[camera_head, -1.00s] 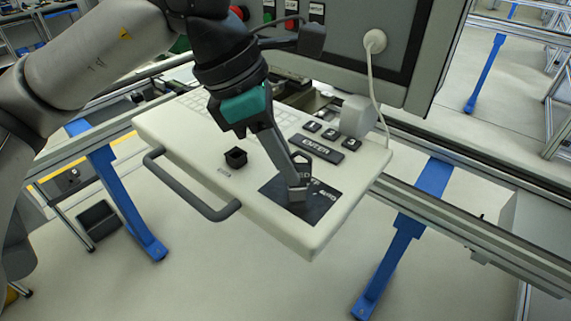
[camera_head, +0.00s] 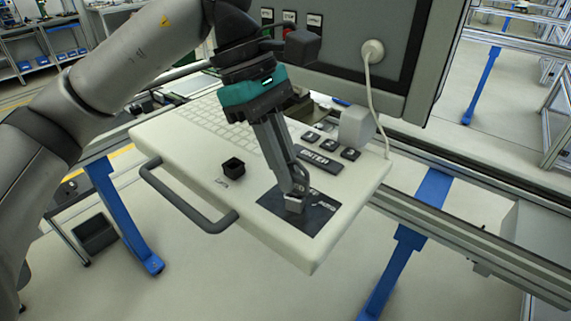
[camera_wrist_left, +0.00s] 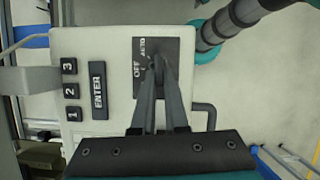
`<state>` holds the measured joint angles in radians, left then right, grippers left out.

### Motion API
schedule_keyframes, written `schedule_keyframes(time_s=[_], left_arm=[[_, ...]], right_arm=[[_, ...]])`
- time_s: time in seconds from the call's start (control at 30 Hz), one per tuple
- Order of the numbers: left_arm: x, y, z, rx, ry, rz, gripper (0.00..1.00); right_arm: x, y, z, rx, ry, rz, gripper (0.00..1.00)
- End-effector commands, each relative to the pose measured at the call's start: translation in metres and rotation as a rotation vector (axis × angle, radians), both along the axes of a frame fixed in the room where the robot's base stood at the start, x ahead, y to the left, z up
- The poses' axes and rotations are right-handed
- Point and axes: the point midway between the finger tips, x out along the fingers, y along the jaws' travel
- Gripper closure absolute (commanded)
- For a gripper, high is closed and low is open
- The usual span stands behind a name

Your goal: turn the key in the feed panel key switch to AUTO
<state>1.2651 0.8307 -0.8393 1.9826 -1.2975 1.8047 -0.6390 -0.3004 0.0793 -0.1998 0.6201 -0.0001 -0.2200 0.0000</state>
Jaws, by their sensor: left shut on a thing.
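The feed panel (camera_head: 190,150) is a pale console with a dark key switch plate (camera_head: 318,214) at its front right corner. The wrist view shows the plate (camera_wrist_left: 180,47) with the words OFF and AUTO printed on it. My left gripper (camera_head: 295,203) comes down onto this plate and is shut on the key, at the switch. The fingers (camera_wrist_left: 158,65) hide nearly all of the key, so I cannot tell which mark it points to. My right gripper is not in view.
A grey handle (camera_head: 190,205) runs along the panel's front edge. A small black square socket (camera_head: 233,167), an ENTER key (camera_head: 320,161) and numbered keys (camera_head: 331,136) are on the panel. A white cable (camera_head: 376,100) hangs from the screen housing (camera_head: 350,40) behind.

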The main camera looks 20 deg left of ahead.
Motion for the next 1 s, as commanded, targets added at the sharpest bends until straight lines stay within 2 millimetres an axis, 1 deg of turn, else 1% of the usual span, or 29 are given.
schedule_keyframes(time_s=[0.07, 0.17, 0.43, 0.53, 0.6, 1.0], left_arm=[[0.000, 0.000, 0.000, 0.000, 0.001, -0.023, 1.00], [0.002, -0.002, 0.000, -0.001, 0.001, -0.113, 1.00], [0.006, -0.006, 0.000, -0.001, 0.001, -0.440, 1.00], [0.007, -0.007, 0.000, -0.001, 0.003, -0.558, 1.00], [0.007, -0.006, 0.002, 0.001, 0.002, -0.594, 1.00], [0.010, -0.009, 0.002, 0.000, 0.002, -0.830, 1.00]], right_arm=[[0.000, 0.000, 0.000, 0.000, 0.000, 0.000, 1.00], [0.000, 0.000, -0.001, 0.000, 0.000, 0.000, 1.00], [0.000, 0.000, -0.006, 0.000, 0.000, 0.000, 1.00], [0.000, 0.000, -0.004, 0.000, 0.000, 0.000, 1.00], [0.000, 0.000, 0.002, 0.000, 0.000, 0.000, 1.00], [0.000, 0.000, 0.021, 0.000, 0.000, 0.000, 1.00]])
